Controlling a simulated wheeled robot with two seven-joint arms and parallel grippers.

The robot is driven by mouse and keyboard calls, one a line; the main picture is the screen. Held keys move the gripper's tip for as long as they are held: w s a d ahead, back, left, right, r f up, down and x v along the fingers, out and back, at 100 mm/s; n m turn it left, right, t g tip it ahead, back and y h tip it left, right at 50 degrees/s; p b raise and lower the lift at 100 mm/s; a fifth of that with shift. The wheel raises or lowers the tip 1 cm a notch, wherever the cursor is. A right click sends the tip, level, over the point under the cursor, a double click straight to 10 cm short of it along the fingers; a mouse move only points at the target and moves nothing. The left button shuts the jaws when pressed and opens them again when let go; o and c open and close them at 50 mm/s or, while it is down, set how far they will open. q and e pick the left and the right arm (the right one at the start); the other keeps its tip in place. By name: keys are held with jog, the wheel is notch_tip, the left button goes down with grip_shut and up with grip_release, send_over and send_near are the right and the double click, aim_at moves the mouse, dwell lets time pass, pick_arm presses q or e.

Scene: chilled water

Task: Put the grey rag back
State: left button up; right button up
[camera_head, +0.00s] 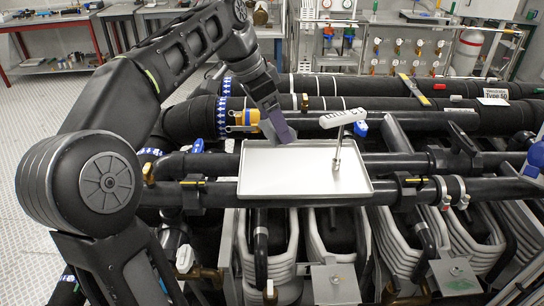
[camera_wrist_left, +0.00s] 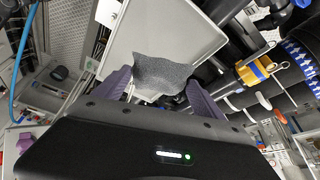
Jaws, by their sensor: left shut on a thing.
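My left gripper (camera_head: 279,128) reaches in from the left, its purple fingers pointing down at the far edge of the white tray (camera_head: 285,180). In the left wrist view, my left gripper (camera_wrist_left: 158,84) is shut on the grey rag (camera_wrist_left: 162,72), which spreads out between the purple fingers. Behind the rag, the pale tray (camera_wrist_left: 185,25) fills the upper middle of that view. The rag is hidden or too small to make out in the head view. I cannot tell whether it touches the tray. My right gripper is not in view.
A white-handled tool (camera_head: 344,118) stands up at the tray's right part. The tray's left and front are bare. Thick black pipes (camera_head: 430,105) run behind it, with a yellow-and-blue valve (camera_head: 240,118) close to my left gripper. Curved grey hoses lie below the front.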

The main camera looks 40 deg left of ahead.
aim_at(269, 125)
pick_arm(q)
jog(key=shift+s+d, duration=0.1)
jog(key=shift+d, duration=0.05)
jog(key=shift+f, duration=0.3)
notch_tip(269, 125, down, 3)
jog(key=b, duration=0.2)
jog(key=shift+r+b, duration=0.1)
jog(key=shift+b, duration=0.25)
jog(key=shift+f+p, duration=0.5)
jog(key=shift+f, duration=0.7)
notch_tip(269, 125, down, 4)
jog(key=shift+r, duration=0.1)
jog(key=shift+f, duration=0.2)
